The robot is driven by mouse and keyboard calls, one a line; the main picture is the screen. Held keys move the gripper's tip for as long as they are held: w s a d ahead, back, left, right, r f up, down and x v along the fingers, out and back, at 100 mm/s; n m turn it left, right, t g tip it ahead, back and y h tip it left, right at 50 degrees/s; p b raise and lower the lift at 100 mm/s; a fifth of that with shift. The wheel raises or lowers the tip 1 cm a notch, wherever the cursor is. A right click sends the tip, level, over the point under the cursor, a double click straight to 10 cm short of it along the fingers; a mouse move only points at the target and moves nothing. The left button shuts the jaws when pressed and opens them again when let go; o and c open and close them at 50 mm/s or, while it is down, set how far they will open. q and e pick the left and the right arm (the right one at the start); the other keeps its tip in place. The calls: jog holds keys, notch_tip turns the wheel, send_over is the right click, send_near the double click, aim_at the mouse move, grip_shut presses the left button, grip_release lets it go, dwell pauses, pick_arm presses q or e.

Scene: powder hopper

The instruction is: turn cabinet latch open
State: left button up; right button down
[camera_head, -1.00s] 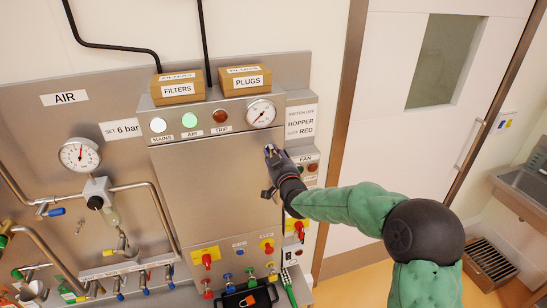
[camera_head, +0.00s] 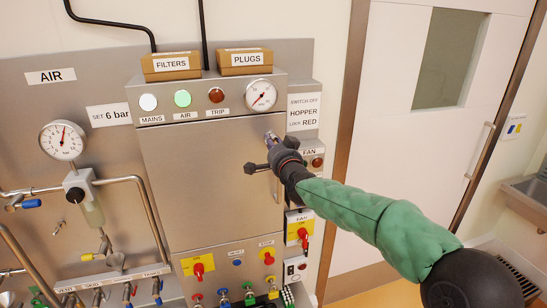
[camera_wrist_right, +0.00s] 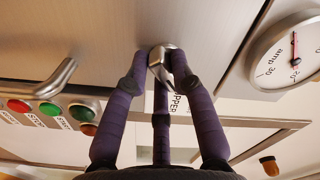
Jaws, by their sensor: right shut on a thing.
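The grey steel cabinet door (camera_head: 205,185) is closed. Its small metal latch (camera_wrist_right: 161,54) is near the upper right edge of the door, below the round gauge. My right gripper (camera_head: 272,142) reaches in from the right and is shut on the latch. In the wrist view its purple fingers (camera_wrist_right: 160,72) close around the shiny latch from both sides, and a third finger shows behind. The fingers partly hide the latch, so its exact angle is hard to tell. My left gripper is not in view.
A bar handle (camera_wrist_right: 48,85) is on the door below the latch. The gauge (camera_head: 261,95) and indicator lamps (camera_head: 182,99) are above the door. Red switches (camera_head: 198,268) are below it. Boxes of filters (camera_head: 171,66) and plugs (camera_head: 245,60) stand on top.

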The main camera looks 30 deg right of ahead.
jog(key=shift+a+m+b, duration=0.2)
jog(key=shift+m+b, duration=2.55)
jog(key=shift+m, duration=1.35)
jog(key=c, duration=1)
grip_release()
jog(key=shift+c, duration=0.2)
jog(key=v, duration=1.2)
